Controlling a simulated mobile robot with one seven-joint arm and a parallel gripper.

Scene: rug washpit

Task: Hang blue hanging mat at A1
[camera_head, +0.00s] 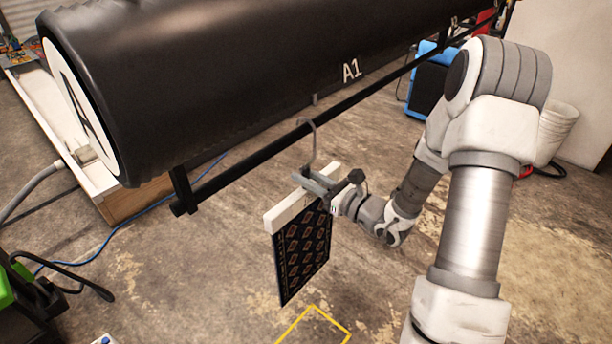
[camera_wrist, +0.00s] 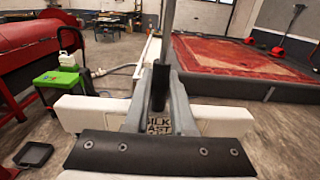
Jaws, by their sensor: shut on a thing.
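The hanging mat (camera_head: 303,250) is dark navy with rows of small orange-brown motifs and hangs from a white bar (camera_head: 287,212). A grey hook (camera_head: 314,150) rises from the middle of the bar. My gripper (camera_head: 318,185) is shut on the hanger at the base of the hook. The white bar also shows in the wrist view (camera_wrist: 222,121), on both sides of my fingers. The A1 label (camera_head: 351,70) is on the large black roller, above the black rail (camera_head: 265,152). The hook's top overlaps the rail in the picture; I cannot tell whether it touches.
The black roller (camera_head: 230,70) spans the top, close above the rail. A wooden-edged white trough (camera_head: 75,150) is at left, and a green-and-black machine (camera_head: 30,290) at lower left. A yellow outline (camera_head: 315,325) marks the floor. A white bucket (camera_head: 553,130) stands at right.

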